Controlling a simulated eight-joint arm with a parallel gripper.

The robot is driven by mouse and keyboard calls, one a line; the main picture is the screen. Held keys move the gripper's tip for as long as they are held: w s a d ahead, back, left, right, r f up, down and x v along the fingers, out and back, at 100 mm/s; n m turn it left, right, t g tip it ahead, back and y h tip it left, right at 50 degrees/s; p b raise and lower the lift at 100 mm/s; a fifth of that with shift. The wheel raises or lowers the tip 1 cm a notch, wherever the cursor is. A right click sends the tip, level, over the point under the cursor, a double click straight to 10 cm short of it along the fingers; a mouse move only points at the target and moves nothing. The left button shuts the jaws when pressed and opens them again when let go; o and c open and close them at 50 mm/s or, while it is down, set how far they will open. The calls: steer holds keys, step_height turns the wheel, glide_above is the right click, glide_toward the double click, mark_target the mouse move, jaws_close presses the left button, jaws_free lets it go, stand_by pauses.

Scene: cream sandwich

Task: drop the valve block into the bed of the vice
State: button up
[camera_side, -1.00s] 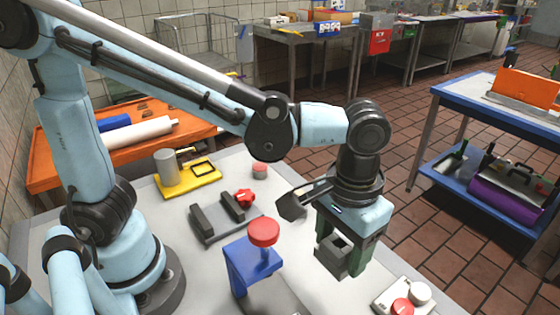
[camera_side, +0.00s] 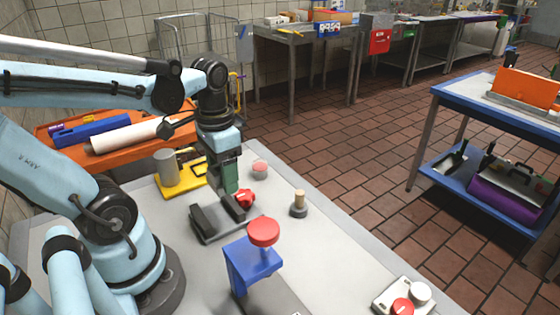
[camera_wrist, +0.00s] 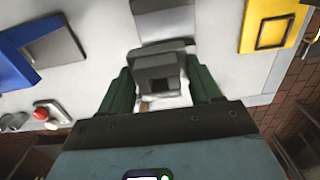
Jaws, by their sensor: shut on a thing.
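The valve block (camera_wrist: 160,72) is a grey block with a dark square hole, held between my gripper's green fingers in the wrist view. My gripper (camera_side: 229,182) is shut on it and points down just above the vice (camera_side: 208,222). The vice is dark grey, with two upright jaws on a flat base and a red star knob (camera_side: 245,197) at its far end. In the side view my fingers cover most of the block and overlap the vice's right jaw. I cannot tell whether the block touches the vice.
A blue stand with a red cap (camera_side: 263,232) stands in front of the vice. A yellow plate (camera_side: 172,188) with a grey cylinder is behind, beside a red-topped puck (camera_side: 260,170). A peg on a dark base (camera_side: 299,207) is to the right. The table's right middle is clear.

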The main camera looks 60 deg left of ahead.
steer(key=shift+s+a+f, duration=0.2)
steer(key=shift+s+a, duration=0.5)
steer(key=shift+s, duration=0.05)
steer(key=shift+f, duration=0.1)
steer(key=shift+f, duration=3.1)
steer(key=o, duration=1.3)
steer(key=shift+c, duration=0.2)
steer(key=shift+r, duration=0.15)
